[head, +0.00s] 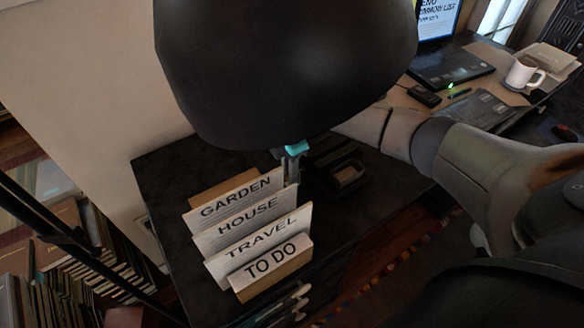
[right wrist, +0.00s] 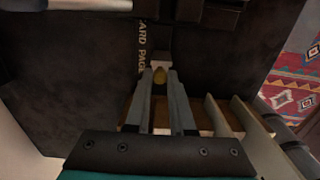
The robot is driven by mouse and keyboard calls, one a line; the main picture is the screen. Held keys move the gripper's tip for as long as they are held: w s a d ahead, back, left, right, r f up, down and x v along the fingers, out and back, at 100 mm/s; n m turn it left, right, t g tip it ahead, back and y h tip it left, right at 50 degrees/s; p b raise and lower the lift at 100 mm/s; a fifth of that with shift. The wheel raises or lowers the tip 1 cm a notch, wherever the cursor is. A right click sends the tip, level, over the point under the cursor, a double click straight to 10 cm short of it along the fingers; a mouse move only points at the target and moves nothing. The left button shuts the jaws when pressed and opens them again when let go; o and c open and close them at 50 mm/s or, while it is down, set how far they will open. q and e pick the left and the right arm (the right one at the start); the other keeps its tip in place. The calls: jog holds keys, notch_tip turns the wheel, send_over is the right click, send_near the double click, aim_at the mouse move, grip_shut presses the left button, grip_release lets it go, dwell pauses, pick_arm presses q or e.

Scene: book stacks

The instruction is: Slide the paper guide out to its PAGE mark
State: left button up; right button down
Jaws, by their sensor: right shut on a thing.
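The paper guide's small brass-coloured knob (right wrist: 160,77) is between the fingertips of my right gripper (right wrist: 160,84) in the right wrist view. The gripper is shut on it. A strip printed "ARD PAGE" (right wrist: 142,50) runs on the dark top beside the knob, its first letters cut off at the top. In the head view only thin finger parts of my right gripper (head: 292,172) show, beside the upright cards. The guide itself is mostly hidden there. My left gripper is not in view.
Upright cards marked GARDEN (head: 236,200), HOUSE (head: 243,222), TRAVEL (head: 262,240) and TO DO (head: 270,262) stand in a rack right beside the gripper. A dark tray (head: 346,174) lies to its right. A laptop (head: 446,65) and white mug (head: 522,72) are farther back.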

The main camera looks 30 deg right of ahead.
jog(key=c, duration=1)
grip_release()
jog(key=shift+s+a, duration=0.1)
jog(key=shift+a, duration=0.25)
jog(key=shift+o, duration=1.2)
jog(key=shift+d, duration=0.1)
jog(key=shift+r, duration=0.1)
notch_tip(320, 180, up, 15)
jog(key=p, duration=0.3)
jog(key=shift+p, duration=0.4)
